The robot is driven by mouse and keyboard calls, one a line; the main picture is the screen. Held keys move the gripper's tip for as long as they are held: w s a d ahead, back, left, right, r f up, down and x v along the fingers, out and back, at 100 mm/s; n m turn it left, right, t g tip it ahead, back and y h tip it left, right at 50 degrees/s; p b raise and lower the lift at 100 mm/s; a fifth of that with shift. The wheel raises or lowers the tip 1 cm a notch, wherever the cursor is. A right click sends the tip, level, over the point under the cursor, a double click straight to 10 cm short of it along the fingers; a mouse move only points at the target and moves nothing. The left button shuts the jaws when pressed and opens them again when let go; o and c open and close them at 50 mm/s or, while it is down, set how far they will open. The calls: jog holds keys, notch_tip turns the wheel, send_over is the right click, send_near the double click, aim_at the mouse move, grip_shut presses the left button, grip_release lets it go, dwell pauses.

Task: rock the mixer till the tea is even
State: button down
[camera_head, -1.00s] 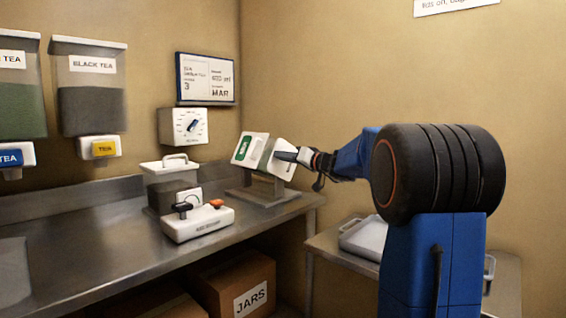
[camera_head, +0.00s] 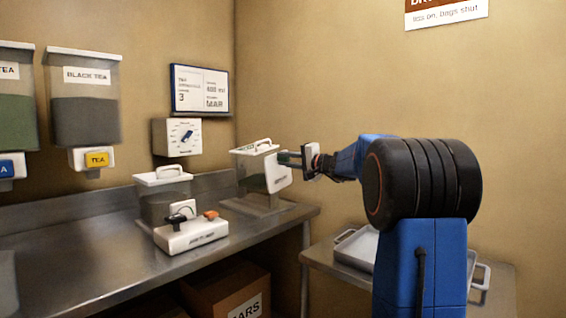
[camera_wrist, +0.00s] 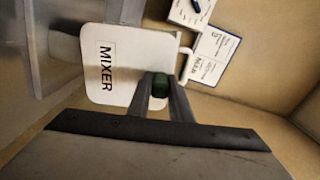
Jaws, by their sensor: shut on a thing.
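The mixer (camera_head: 277,176) stands on the counter near the corner. It is a box with a white end panel and a lid handle, upright on a metal stand. In the wrist view its white panel (camera_wrist: 122,60) reads MIXER. My gripper (camera_head: 291,158) is at the panel's right side. In the wrist view my gripper (camera_wrist: 160,84) is shut on a dark green knob (camera_wrist: 160,86) in front of the panel's edge.
A lidded bin (camera_head: 165,192) and a white device (camera_head: 191,233) with a black and an orange part stand left of the mixer. A dial box (camera_head: 177,137) and a notice board (camera_head: 201,89) hang behind. A tray (camera_head: 355,250) sits on a lower table at right.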

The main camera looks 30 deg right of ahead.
jog(key=shift+w+d+m, duration=0.15)
jog(key=shift+d+m, duration=0.3)
jog(key=shift+m, duration=0.45)
jog(key=c, duration=1.6)
grip_release()
jog(key=shift+d, duration=0.1)
jog(key=v, duration=1.7)
jog(key=shift+s, duration=0.2)
